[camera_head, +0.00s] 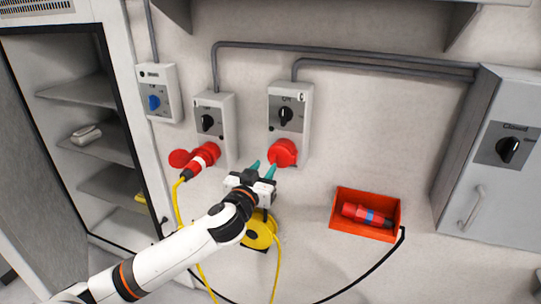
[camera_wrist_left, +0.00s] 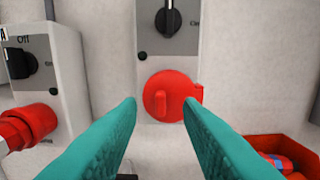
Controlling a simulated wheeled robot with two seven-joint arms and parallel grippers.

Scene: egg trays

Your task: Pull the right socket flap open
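The right socket is a grey wall box with a black rotary switch (camera_head: 286,115) and a round red flap (camera_head: 283,153) at its lower end. The flap looks shut. In the left wrist view the red flap (camera_wrist_left: 168,98) shows a small raised tab on its right side. My left gripper (camera_head: 262,168) has teal fingers and is just below and left of the flap. In the left wrist view its fingers (camera_wrist_left: 160,108) are spread apart with nothing between them, and the flap lies ahead of the gap. Whether a fingertip touches the flap I cannot tell. My right gripper is not in view.
The left socket box holds a red plug (camera_head: 203,156) with a yellow cable. A yellow cable reel (camera_head: 262,232) is below my gripper. An orange bin (camera_head: 366,232) with a red and blue plug is at the right. A grey cabinet (camera_head: 500,150) stands far right.

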